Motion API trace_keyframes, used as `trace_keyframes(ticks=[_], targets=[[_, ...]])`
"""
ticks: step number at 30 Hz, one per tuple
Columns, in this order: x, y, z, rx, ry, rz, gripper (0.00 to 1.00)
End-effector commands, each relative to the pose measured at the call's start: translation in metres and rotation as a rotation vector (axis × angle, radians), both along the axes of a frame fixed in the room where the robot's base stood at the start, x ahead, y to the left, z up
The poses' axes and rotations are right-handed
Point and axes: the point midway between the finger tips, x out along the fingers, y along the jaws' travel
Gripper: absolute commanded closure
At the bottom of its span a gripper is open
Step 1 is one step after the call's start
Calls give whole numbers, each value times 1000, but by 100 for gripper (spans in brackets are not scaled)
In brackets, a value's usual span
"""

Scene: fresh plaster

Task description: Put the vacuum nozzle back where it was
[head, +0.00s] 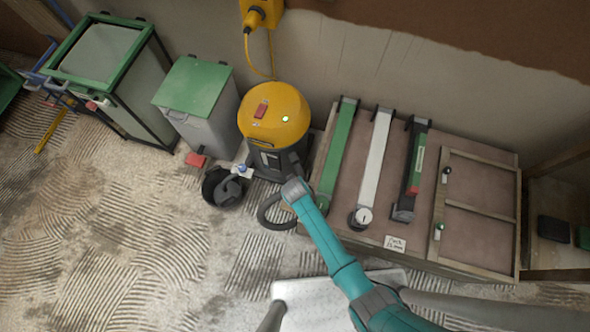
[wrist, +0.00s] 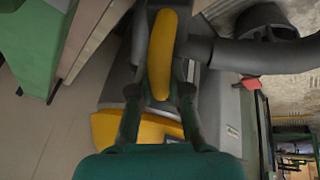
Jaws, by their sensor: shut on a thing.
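The vacuum (head: 275,113) has a round yellow top with a small green light and a dark body, and stands against the wall. My gripper (head: 292,188) is right in front of its body in the head view. In the wrist view my gripper (wrist: 161,92) is shut on a curved yellow grip (wrist: 162,50), which looks like part of the vacuum nozzle. A thick dark hose (wrist: 265,54) runs right from beside it. The nozzle's far end and its contact with the vacuum are hidden. A dark hose loop (head: 268,214) shows below my gripper in the head view.
A grey bin with a green lid (head: 193,87) and red pedal (head: 196,159) stands left of the vacuum. A dark round item (head: 224,187) lies before it. On the right, a low platform (head: 470,262) holds several long tools. Ridged floor (head: 150,250) is open at front left.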

Motion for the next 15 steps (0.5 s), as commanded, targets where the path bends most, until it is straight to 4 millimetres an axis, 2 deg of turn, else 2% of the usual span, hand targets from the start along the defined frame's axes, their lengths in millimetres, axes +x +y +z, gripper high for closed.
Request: trace_keyframes(ticks=[5,6,8,15], targets=[[1,0,-1,0,-1,0,100],[0,0,-2,0,0,0,73],[0,0,-2,0,0,0,58],[0,0,-2,0,0,0,58]])
